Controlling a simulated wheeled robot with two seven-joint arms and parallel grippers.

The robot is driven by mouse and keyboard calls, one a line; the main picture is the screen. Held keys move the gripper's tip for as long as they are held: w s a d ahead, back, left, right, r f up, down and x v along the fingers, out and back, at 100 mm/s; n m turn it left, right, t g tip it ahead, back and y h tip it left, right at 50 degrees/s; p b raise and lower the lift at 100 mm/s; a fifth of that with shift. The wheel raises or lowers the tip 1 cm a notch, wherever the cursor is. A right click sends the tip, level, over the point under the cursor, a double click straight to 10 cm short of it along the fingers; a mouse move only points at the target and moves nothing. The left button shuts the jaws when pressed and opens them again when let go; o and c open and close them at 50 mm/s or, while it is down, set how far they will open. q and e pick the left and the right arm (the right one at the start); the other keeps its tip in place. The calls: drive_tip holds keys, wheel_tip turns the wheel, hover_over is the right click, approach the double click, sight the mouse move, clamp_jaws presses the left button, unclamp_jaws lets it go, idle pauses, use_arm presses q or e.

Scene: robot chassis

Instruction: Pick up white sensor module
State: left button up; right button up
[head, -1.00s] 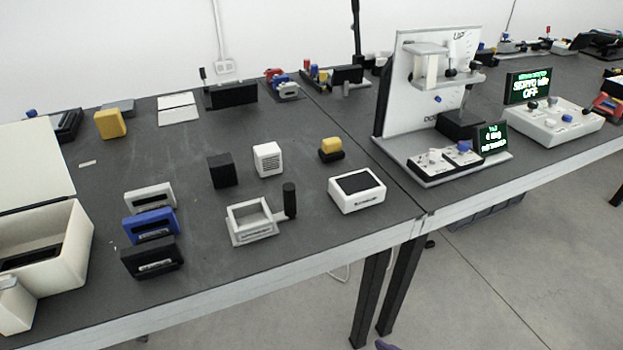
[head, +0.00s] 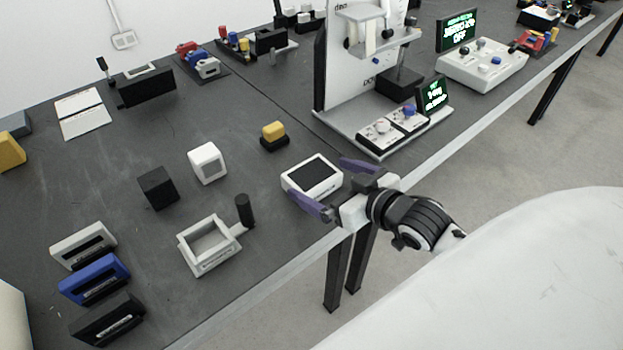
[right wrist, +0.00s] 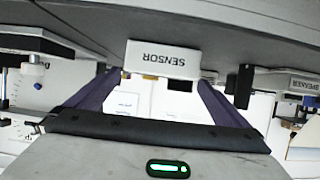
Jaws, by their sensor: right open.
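The white sensor module (head: 313,173), a low box with a dark top panel, sits near the table's front edge. In the right wrist view, its white face (right wrist: 162,58) shows the word SENSOR upside down. My right gripper (head: 316,179) is open, with its purple fingers reaching in from the front edge. One finger is on either side of the module in the head view. In the right wrist view, the module shows between and just beyond the fingertips (right wrist: 160,80). I cannot tell whether the fingers touch it. My left gripper is not in view.
Left of the module is a white open frame (head: 190,262) with a black peg (head: 245,211). A yellow-topped black block (head: 274,136) stands behind it. A stand with a control base (head: 345,133) is to the right. A white cube (head: 207,162) and black cube (head: 157,188) are farther left.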

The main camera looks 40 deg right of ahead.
sight(314, 176)
drive_tip(key=x, duration=0.4)
drive_tip(key=shift+w+f, duration=0.3)
drive_tip(key=c, duration=1)
drive_tip(key=shift+r, duration=0.15)
drive_tip(key=shift+c, duration=0.6)
